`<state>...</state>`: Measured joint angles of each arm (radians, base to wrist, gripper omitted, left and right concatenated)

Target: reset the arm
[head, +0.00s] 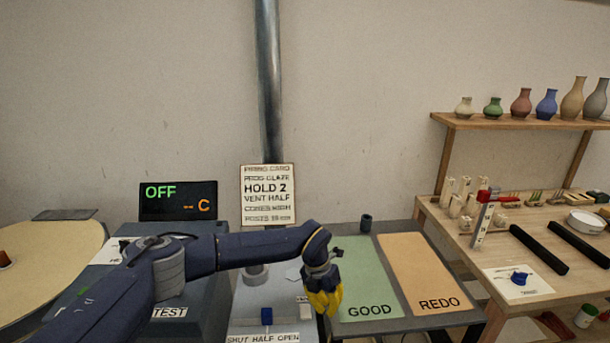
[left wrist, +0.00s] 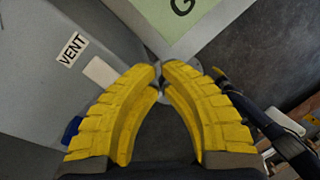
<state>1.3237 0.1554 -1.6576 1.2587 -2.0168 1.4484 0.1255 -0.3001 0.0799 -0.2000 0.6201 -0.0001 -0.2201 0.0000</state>
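My left arm reaches in from the left in the head view. Its yellow-fingered gripper (head: 324,297) points down at the front, between the vent box and the green GOOD mat (head: 367,283). In the left wrist view the two fingertips (left wrist: 160,72) come together with almost no gap, and I see no object held between them. My right gripper does not show in the head view.
An OFF display (head: 178,201) and a firing card (head: 268,194) stand behind my arm. The orange REDO mat (head: 419,272) is bare. A cluttered wooden bench (head: 462,240) is at right, below a shelf of vases (head: 520,122).

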